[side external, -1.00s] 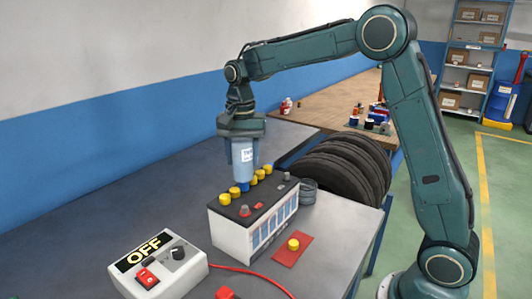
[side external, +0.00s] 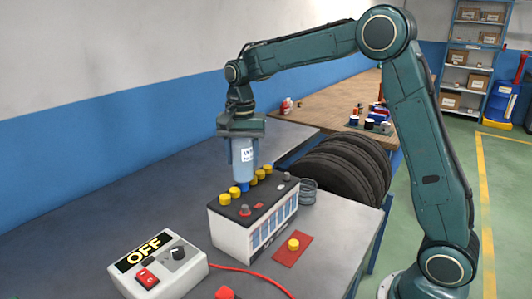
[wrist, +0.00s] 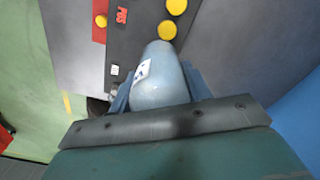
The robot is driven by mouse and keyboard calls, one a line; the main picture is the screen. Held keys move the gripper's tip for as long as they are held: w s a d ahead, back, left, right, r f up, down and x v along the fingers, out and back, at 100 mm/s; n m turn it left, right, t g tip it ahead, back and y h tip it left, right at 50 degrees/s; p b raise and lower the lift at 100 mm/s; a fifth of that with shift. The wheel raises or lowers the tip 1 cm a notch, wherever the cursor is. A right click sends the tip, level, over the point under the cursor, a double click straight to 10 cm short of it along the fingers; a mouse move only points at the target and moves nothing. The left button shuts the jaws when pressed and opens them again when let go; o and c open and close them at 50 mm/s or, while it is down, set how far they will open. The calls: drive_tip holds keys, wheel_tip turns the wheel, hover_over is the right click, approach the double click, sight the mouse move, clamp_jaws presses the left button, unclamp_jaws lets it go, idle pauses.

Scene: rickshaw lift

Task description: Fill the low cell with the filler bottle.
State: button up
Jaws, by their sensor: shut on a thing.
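The filler bottle (side external: 243,160) is pale blue with a white label and points nozzle-down. My gripper (side external: 243,150) is shut on its body. In the wrist view, the bottle (wrist: 160,78) lies between the fingers. The battery (side external: 255,220) is white with a dark top and a row of yellow caps (side external: 225,198). The blue nozzle (side external: 243,185) is over this row, between caps on either side. Whether it sits inside a cell opening cannot be told. The liquid levels cannot be compared clearly.
A loose yellow cap (side external: 293,244) lies on a red mat (side external: 287,255) in front of the battery. A control box (side external: 157,265) reading OFF stands at the near left, with a red cable (side external: 250,272) nearby. Tyres (side external: 345,165) stand behind. The bench left of the battery is clear.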

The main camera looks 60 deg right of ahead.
sight(242, 140)
drive_tip(key=shift+f, duration=0.15)
drive_tip(key=shift+r, duration=3.1)
drive_tip(key=shift+d, duration=0.1)
